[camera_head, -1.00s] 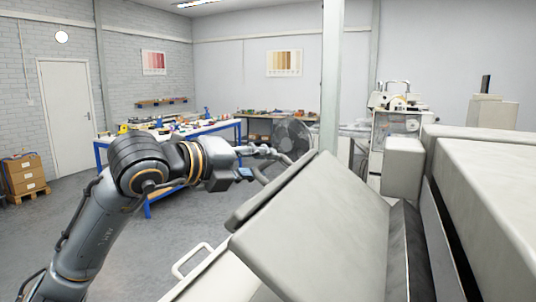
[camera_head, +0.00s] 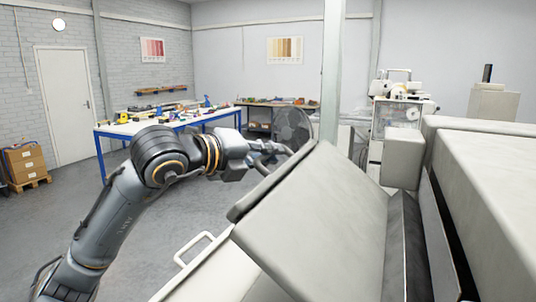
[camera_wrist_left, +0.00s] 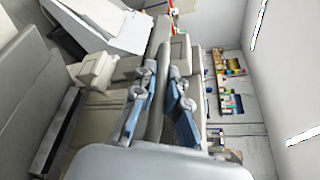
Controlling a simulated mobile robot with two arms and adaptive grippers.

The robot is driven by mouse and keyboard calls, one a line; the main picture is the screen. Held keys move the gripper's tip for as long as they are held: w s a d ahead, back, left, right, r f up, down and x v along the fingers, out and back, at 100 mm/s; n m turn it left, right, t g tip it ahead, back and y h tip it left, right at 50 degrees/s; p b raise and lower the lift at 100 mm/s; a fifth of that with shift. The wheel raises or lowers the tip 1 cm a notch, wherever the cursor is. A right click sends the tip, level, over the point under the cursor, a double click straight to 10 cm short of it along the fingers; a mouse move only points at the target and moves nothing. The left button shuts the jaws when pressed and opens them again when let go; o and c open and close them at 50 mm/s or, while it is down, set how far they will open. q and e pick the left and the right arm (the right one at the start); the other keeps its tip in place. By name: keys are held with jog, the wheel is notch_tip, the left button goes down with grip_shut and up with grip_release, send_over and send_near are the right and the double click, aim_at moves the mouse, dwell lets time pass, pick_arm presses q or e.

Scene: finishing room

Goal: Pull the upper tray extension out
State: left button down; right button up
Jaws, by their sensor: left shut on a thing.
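The upper tray (camera_head: 320,205) is a tilted light-grey panel on the machine in the head view. A thin dark-grey curved handle (camera_head: 292,165) stands at its far left edge. My left gripper (camera_head: 270,155) reaches it from the left and is shut on it. In the left wrist view the two blue-grey fingers (camera_wrist_left: 163,80) sit on either side of the grey handle bar (camera_wrist_left: 158,112). The exact contact is small in the head view. My right gripper is not in view.
A white loop handle (camera_head: 194,247) sits on a lower light panel (camera_head: 215,275) at the front. The machine's large grey body (camera_head: 490,180) fills the right side. A post (camera_head: 332,80) rises behind. A workbench (camera_head: 150,130) stands farther back, with open floor before it.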

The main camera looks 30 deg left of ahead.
pick_arm(q)
jog(key=a+r+p, duration=0.2)
jog(key=a+r, duration=0.6)
jog(key=a, duration=0.2)
jog(key=shift+s+a, duration=0.35)
jog(key=shift+r, duration=0.1)
jog(key=c, duration=1.4)
grip_release()
jog(key=shift+a, duration=0.15)
jog(key=shift+o, duration=0.2)
jog(key=v, duration=1.2)
